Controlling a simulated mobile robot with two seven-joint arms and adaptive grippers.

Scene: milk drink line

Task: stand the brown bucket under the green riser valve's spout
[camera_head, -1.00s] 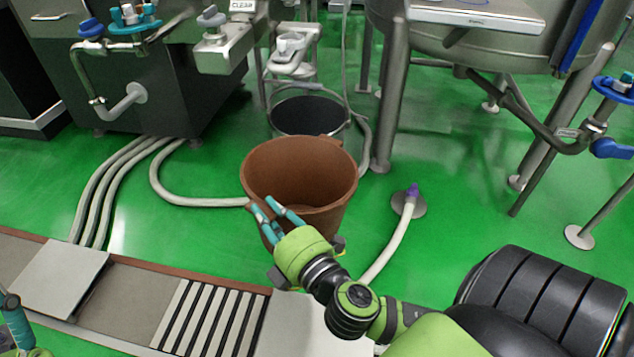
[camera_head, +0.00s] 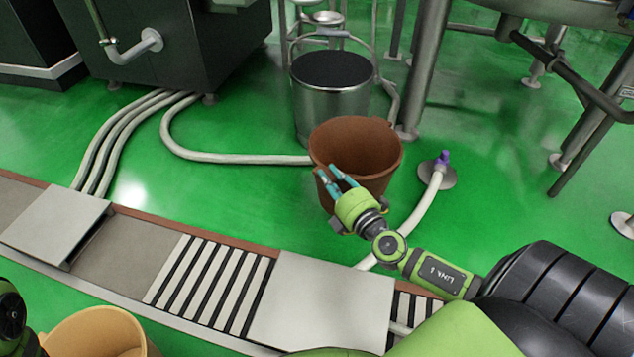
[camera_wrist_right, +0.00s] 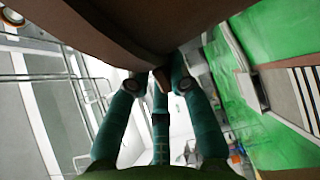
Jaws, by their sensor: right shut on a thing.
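The brown bucket (camera_head: 372,148) is upright and open at the top, right of the picture's middle in the head view. My right gripper (camera_head: 335,178) is shut on the near left side of its rim. In the right wrist view, the teal fingers (camera_wrist_right: 158,85) meet at the brown wall (camera_wrist_right: 110,35). Whether the bucket's base touches the floor is hidden. No green riser valve can be made out now; a bent steel pipe (camera_head: 125,48) shows at the upper left with its top cut off. My left gripper's fingers are not visible.
A steel bucket (camera_head: 318,112) stands just behind the brown one. A floor stub with a purple top (camera_head: 443,160) and hose is to the right. Pale hoses (camera_head: 235,157) cross the green floor. A slatted walkway (camera_head: 205,280) and a tan bucket (camera_head: 95,330) are nearer.

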